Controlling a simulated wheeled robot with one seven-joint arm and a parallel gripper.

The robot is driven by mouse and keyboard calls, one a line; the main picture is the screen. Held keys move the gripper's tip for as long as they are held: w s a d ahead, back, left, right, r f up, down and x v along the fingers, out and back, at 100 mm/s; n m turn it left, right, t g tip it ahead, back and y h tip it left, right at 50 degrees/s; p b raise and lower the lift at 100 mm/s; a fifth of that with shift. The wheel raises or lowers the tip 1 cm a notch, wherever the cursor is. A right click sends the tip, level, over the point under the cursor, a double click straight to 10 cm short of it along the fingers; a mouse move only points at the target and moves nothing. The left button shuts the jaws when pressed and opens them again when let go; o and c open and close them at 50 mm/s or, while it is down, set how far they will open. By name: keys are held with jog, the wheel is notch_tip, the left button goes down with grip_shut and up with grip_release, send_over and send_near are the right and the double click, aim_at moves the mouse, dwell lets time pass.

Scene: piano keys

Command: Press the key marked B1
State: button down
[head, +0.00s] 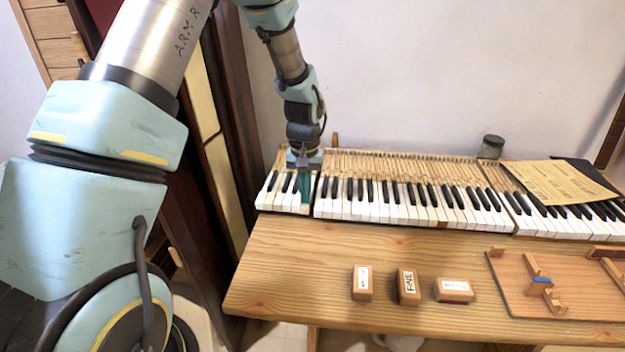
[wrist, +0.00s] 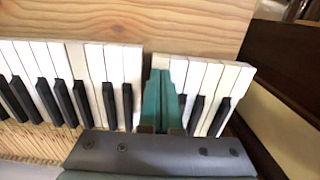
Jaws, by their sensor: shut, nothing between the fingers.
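The piano keys lie in separate sections on a wooden bench. The short left section (head: 272,197) has several white and black keys, and it also shows in the wrist view (wrist: 212,78). No B1 marking can be read in either view. My gripper (head: 304,200) is over the right end of that short section, pointing down. In the wrist view its two teal fingers (wrist: 160,92) are shut together with nothing between them. They cover most of the section's end white key (wrist: 161,61), beside the gap to the longer section (wrist: 115,65). I cannot tell whether the fingertips touch the key.
Three small labelled wooden blocks, left (head: 362,283), middle (head: 408,287) and right (head: 454,291), lie on the bench (head: 300,260) in front of the keys. A wooden board with pieces (head: 510,285) is at right.

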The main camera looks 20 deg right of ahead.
jog(key=shift+f, duration=0.3)
jog(key=shift+r, duration=0.1)
notch_tip(320, 180, up, 9)
jog(key=p, duration=0.6)
dwell(1.4)
jog(key=a+r+n, duration=0.1)
jog(key=a+r, duration=0.3)
jog(key=a, duration=0.5)
jog(key=a+r+n, duration=0.1)
jog(key=a+r, duration=0.3)
jog(key=a, duration=0.4)
jog(key=s+a+r+n+t, duration=0.1)
jog(key=s+a+r+n, duration=0.1)
jog(key=s+a, duration=0.5)
jog(key=a+r, duration=0.1)
jog(key=a, duration=0.3)
jog(key=shift+s+a+n+t, duration=0.15)
jog(key=shift+s+n+t, duration=0.05)
jog(key=shift+n+t, duration=0.1)
